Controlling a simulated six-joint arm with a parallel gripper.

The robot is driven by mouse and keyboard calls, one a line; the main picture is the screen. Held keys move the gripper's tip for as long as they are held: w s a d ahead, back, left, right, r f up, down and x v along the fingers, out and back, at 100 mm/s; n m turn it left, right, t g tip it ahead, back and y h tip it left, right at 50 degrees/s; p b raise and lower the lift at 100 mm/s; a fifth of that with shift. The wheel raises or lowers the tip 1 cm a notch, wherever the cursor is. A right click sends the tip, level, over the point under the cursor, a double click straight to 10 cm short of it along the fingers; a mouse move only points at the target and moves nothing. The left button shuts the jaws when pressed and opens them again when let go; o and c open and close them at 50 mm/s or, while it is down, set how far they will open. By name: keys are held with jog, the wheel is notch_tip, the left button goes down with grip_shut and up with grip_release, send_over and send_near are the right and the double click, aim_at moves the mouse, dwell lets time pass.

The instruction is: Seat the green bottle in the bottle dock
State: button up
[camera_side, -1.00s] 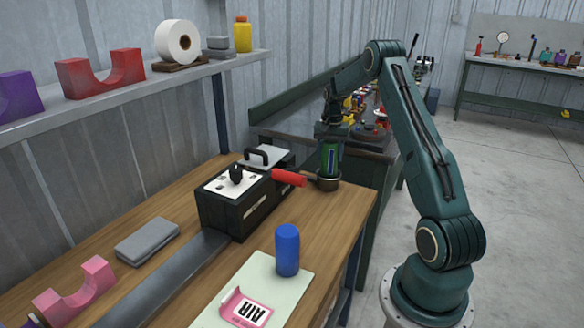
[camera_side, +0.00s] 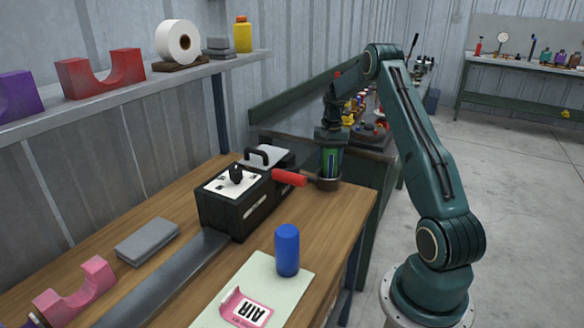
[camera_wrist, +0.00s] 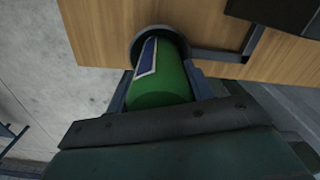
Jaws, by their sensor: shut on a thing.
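The green bottle (camera_side: 332,163) with a dark blue label stands upright at the far right corner of the workbench. My gripper (camera_side: 331,148) is above it, shut on its upper part. The bottle dock (camera_side: 328,185), a dark round cup at the bench edge, is directly under the bottle. The bottle's lower end appears to be inside the cup; how deep, I cannot tell. In the wrist view the bottle (camera_wrist: 165,85) lies between the fingers of my gripper (camera_wrist: 165,95), and the dock's dark rim (camera_wrist: 148,35) curves around its far end.
A black box with a white top (camera_side: 235,195) and red handle (camera_side: 289,178) stands just left of the dock. A blue cylinder (camera_side: 287,250) stands on a pale mat (camera_side: 262,268) in front. A grey block (camera_side: 147,241) and pink cradle (camera_side: 75,290) lie left.

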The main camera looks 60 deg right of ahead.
jog(key=shift+f, duration=1.05)
jog(key=o, duration=1.2)
jog(key=shift+o, duration=0.2)
jog(key=shift+r, duration=0.1)
notch_tip(320, 180, up, 14)
jog(key=shift+f, duration=0.15)
